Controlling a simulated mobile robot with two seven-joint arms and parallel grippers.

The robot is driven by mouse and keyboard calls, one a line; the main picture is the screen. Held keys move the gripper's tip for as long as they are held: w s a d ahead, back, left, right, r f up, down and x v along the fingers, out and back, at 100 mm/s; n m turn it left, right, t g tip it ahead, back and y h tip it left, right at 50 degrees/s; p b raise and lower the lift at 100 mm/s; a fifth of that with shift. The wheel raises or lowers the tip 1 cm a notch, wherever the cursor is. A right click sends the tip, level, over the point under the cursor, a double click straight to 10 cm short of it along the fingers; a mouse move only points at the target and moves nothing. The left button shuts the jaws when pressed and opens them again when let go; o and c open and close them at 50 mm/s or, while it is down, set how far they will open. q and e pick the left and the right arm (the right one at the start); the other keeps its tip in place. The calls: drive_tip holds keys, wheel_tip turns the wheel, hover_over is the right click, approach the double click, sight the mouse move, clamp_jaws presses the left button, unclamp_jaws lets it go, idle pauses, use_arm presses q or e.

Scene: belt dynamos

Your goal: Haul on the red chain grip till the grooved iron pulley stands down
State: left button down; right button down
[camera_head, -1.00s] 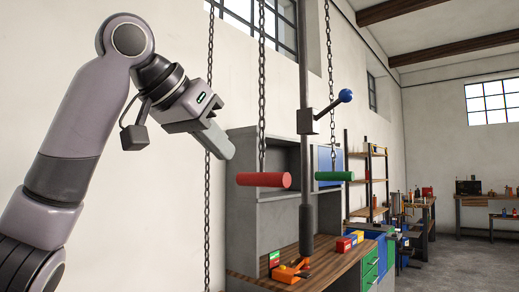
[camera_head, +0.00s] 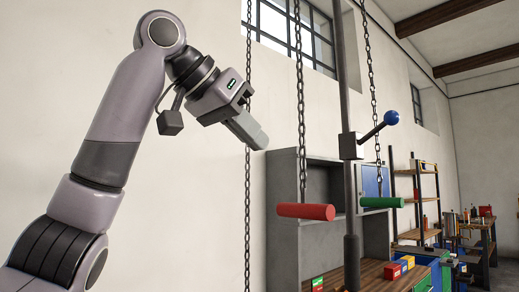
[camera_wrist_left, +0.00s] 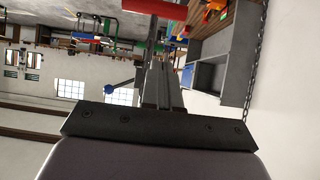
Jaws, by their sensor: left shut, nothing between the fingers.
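The red chain grip (camera_head: 305,211) is a horizontal red bar hanging on a chain, right of and below my left gripper (camera_head: 258,138) in the head view. My left gripper is shut and empty, apart from the grip. In the left wrist view, the red grip (camera_wrist_left: 160,8) shows at the top edge, beyond the shut fingers (camera_wrist_left: 162,88). A green grip (camera_head: 382,202) hangs on another chain to the right. The grooved iron pulley is in neither view. My right gripper is not in view.
A dark upright post (camera_head: 350,190) with a blue-knobbed lever (camera_head: 391,117) stands between the two grips. A bare chain (camera_head: 247,190) hangs left of the red grip. A grey cabinet (camera_head: 283,242) and wooden bench with small coloured boxes (camera_head: 399,268) stand behind.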

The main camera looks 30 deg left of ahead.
use_arm(q)
drive_tip(key=w+d+f+p, duration=0.1)
drive_tip(key=w+d+f, duration=0.1)
drive_tip(key=w+f, duration=0.5)
drive_tip(key=shift+d+f, duration=0.3)
drive_tip(key=shift+f, duration=0.45)
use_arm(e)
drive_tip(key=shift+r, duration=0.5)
